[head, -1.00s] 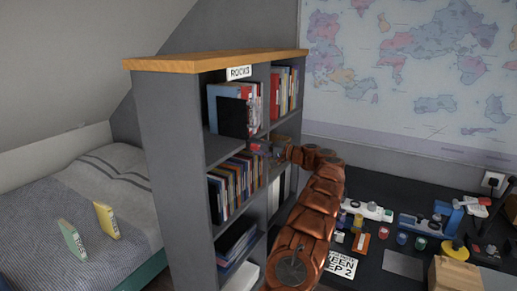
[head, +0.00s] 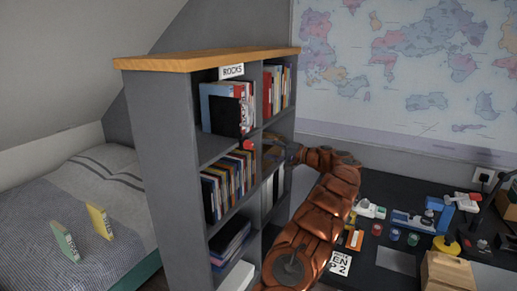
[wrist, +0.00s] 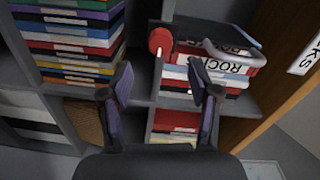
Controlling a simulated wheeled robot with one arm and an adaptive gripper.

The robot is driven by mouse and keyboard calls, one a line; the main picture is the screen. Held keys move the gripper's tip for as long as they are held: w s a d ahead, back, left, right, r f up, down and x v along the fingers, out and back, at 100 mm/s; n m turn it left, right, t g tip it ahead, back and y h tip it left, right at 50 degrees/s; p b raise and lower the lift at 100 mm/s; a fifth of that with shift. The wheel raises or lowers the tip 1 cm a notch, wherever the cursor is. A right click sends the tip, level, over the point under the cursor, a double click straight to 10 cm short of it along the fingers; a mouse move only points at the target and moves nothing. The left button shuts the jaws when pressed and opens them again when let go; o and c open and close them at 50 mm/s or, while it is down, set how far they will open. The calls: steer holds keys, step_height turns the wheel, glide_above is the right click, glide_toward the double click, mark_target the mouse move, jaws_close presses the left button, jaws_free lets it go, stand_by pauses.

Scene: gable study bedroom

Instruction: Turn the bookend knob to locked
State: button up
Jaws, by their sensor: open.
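The black bookend (head: 226,115) stands at the front of the books in the upper left compartment of the grey shelf, under the ROCKS label. A red round knob (head: 249,145) shows near its lower right. In the wrist view the red knob (wrist: 160,42) lies ahead of my gripper, between the directions of the two fingers, with a thin pale line below it. My gripper (wrist: 163,80) is open and empty, its fingers apart from the knob. In the head view my gripper (head: 275,150) is small beside the shelf's front and partly hidden. The knob's lock marking is not readable.
Books (head: 228,185) fill the compartment below, and the shelf's upright divider (head: 257,110) is close to my gripper. A black desk (head: 395,262) with small jars and tools stands right of my arm. A bed (head: 75,200) lies left of the shelf.

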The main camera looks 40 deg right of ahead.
steer(key=shift+v, duration=2.05)
